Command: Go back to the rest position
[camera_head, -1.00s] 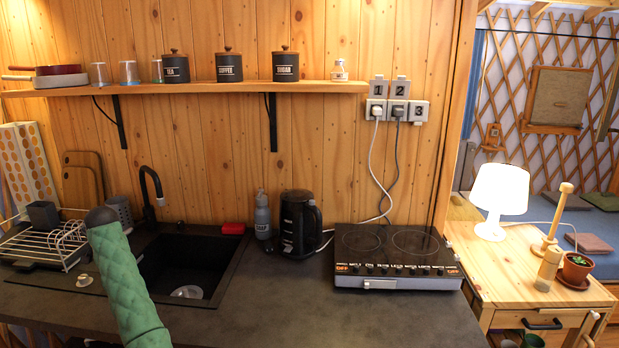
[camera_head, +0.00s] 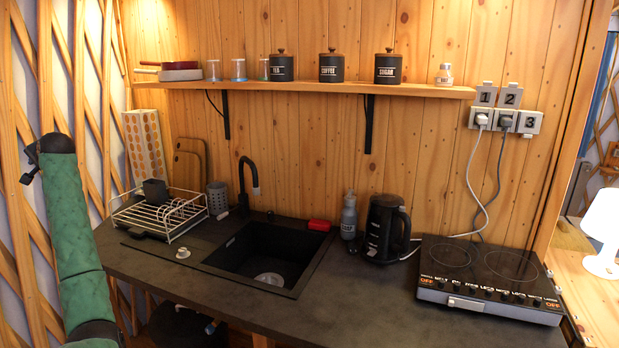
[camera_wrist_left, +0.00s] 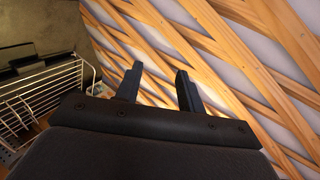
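My left arm, in a green quilted cover, rises at the left edge of the head view, left of the counter. My left gripper (camera_head: 30,166) is at its upper end, in front of the lattice wall (camera_head: 60,60). In the left wrist view the two dark fingers of the left gripper (camera_wrist_left: 157,88) stand apart with nothing between them. The lattice wall (camera_wrist_left: 235,60) fills the background beyond them. My right gripper is in neither view.
The dark counter (camera_head: 350,300) carries a white dish rack (camera_head: 185,215), which also shows in the left wrist view (camera_wrist_left: 40,100). A black sink (camera_head: 265,255), a kettle (camera_head: 385,230) and a hob (camera_head: 490,275) stand further right. A shelf (camera_head: 300,88) runs above.

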